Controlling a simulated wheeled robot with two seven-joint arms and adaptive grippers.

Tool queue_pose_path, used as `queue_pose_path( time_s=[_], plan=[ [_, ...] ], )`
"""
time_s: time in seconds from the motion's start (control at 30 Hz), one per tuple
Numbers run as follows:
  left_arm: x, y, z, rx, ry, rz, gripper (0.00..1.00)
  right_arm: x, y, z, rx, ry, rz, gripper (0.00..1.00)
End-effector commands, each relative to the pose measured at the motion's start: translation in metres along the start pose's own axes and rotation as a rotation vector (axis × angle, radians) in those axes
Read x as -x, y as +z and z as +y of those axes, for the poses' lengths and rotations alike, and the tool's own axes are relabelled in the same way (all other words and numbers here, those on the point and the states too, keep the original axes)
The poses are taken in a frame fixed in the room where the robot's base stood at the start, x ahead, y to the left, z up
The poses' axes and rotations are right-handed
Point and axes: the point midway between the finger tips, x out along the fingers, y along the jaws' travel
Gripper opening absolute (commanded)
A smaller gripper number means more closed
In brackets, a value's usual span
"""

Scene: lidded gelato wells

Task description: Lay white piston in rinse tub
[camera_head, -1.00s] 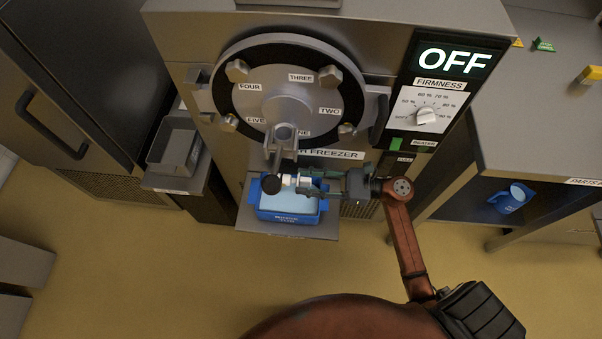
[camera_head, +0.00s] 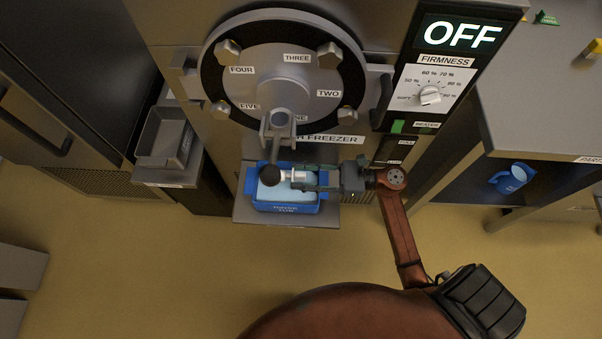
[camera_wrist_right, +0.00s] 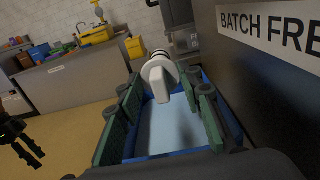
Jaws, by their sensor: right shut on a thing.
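The white piston (camera_head: 299,174) has a black knob (camera_head: 269,175) at its left end in the head view. My right gripper (camera_head: 311,180) is shut on it and holds it over the blue rinse tub (camera_head: 287,208), which has pale liquid inside. In the right wrist view the piston (camera_wrist_right: 158,72) lies between the ends of the green-padded fingers, with the tub (camera_wrist_right: 187,153) below. I cannot tell whether the piston touches the liquid. A dark claw-like part (camera_wrist_right: 20,140), perhaps my left gripper, shows at the left of the wrist view.
The batch freezer's round door (camera_head: 250,98) and spout (camera_head: 279,128) are just behind and above the tub. The tub stands on a grey shelf (camera_head: 244,214). A grey bin (camera_head: 163,138) is at the left. A table (camera_head: 545,120) with a blue jug (camera_head: 512,178) below stands right.

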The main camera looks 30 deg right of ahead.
Motion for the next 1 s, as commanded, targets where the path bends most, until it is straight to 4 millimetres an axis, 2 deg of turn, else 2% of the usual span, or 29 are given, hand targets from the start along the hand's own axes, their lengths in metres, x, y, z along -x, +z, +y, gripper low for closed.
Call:
queue_pose_path(
  time_s=[0.33,0.37,0.63,1.0],
  plan=[
    [0.0000,0.0003,-0.0002,0.000,0.000,-0.001,0.40,0.0001,0.0005,0.0001,0.000,0.000,0.000,0.00],
    [0.0000,0.0003,-0.0002,0.000,0.000,-0.001,0.40,0.0001,0.0005,0.0001,0.000,0.000,0.000,0.35],
    [-0.0001,0.0005,-0.0004,0.000,-0.001,-0.001,0.40,0.0001,0.0003,0.0001,0.000,0.000,0.000,0.54],
    [-0.0001,0.0007,-0.0003,0.000,-0.001,-0.002,0.40,0.0001,0.0000,0.0000,0.000,0.000,0.001,0.54]
  ],
)
